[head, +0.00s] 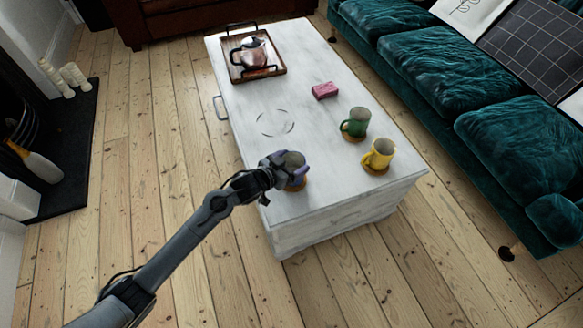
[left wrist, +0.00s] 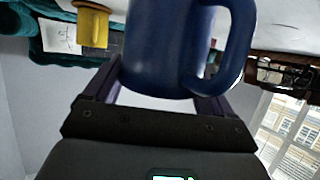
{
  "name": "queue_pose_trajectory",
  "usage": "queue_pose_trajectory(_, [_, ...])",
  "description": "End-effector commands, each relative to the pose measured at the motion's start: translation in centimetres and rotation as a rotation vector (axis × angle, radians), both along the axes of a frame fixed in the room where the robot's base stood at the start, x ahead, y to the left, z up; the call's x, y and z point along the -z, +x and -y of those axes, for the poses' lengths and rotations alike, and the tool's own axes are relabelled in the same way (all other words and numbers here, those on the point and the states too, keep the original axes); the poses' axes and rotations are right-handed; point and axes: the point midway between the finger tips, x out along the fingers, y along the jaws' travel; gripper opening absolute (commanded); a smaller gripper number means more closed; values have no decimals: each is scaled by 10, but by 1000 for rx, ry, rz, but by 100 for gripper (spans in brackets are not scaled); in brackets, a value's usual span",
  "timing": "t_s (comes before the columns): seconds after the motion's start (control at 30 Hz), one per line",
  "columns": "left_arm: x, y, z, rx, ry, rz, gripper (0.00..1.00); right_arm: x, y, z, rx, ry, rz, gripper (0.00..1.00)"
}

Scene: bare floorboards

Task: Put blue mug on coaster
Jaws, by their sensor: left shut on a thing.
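The blue mug (head: 293,158) is at the near left end of the white table, mostly hidden by my left gripper (head: 286,171). A brown coaster (head: 298,187) shows just below it; whether the mug rests on it or is a little above, I cannot tell. In the left wrist view, the mug (left wrist: 170,50) fills the space between the two fingers of my left gripper (left wrist: 160,88), which is shut on it. Its handle points right there. My right gripper is not in view.
A teal sofa (head: 450,75) stands to the right.

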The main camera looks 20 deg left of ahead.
Motion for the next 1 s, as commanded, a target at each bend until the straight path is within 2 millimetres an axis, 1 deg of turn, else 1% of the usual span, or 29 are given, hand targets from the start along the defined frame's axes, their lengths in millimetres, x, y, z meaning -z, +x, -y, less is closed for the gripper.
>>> queue_pose_trajectory(0.03, [10, 1, 0, 0, -1, 3, 21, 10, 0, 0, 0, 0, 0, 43])
queue_pose_trajectory(0.1, [14, 1, 0, -1, -1, 3, 21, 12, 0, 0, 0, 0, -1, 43])
queue_pose_trajectory(0.37, [13, 1, 0, -1, -1, 3, 21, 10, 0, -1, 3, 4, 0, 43])
queue_pose_trajectory(0.53, [17, 0, 0, -1, 0, 2, 21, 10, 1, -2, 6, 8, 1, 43])
queue_pose_trajectory(0.57, [17, 0, 0, -1, 0, 0, 89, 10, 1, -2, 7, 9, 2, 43])
queue_pose_trajectory(0.6, [17, 0, 0, -1, 0, 0, 95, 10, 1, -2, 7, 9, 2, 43])
queue_pose_trajectory(0.63, [17, 0, 0, -1, 0, 0, 100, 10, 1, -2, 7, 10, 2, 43])
queue_pose_trajectory(0.67, [17, 0, 0, -1, 0, 0, 100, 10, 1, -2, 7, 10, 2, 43])
queue_pose_trajectory(0.87, [17, 0, 0, -1, 0, 0, 100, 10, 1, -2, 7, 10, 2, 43])
queue_pose_trajectory(0.97, [13, 0, 0, -1, 1, 1, 100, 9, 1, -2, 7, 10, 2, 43])
queue_pose_trajectory(1.0, [11, -2, -1, 0, 0, 0, 100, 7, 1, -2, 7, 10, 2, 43])
